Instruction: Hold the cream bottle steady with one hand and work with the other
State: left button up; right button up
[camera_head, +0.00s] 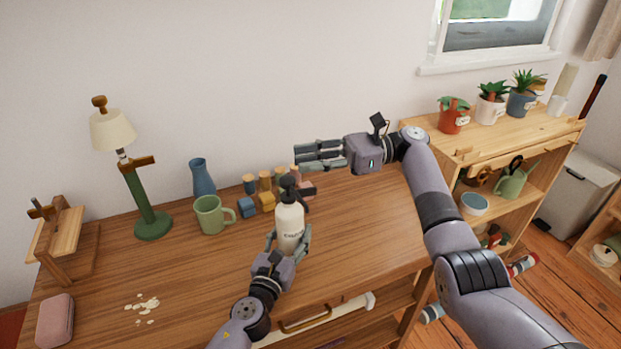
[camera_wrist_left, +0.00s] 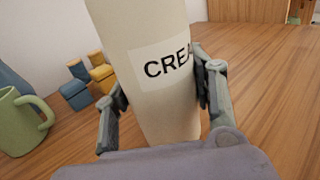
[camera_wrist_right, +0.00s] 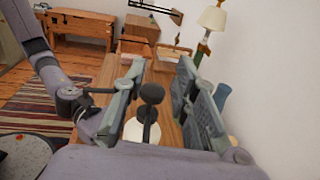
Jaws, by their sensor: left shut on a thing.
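The cream bottle (camera_head: 289,219), white with a dark pump top (camera_head: 289,188), is upright over the front middle of the table (camera_head: 345,225). My left gripper (camera_head: 290,241) is shut around its lower body from the front. In the left wrist view the bottle (camera_wrist_left: 150,75) shows part of its label between both fingers; its base is hidden there.
To the left are a green mug (camera_head: 212,215), a blue vase (camera_head: 202,178) and a lamp (camera_head: 150,220). Pale crumbs (camera_head: 146,303) and a pink case (camera_head: 55,320) lie front left. The table right of the bottle is clear.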

aim_at(315, 193)
jog(key=shift+r, duration=1.3)
jog(key=s+d+f+n+t, duration=0.2)
jog(key=d+f+n+t, duration=0.5)
jog(key=d+f+n, duration=0.6)
jog(key=shift+n, duration=0.3)
jog(key=x, duration=0.4)
jog(key=r+x, duration=0.1)
jog(key=x, duration=0.4)
jog(key=s+x, duration=0.1)
jog(key=x, duration=0.3)
jog(key=shift+a+r, duration=0.25)
jog(key=shift+r, duration=0.1)
jog(key=shift+c, duration=0.3)
grip_shut()
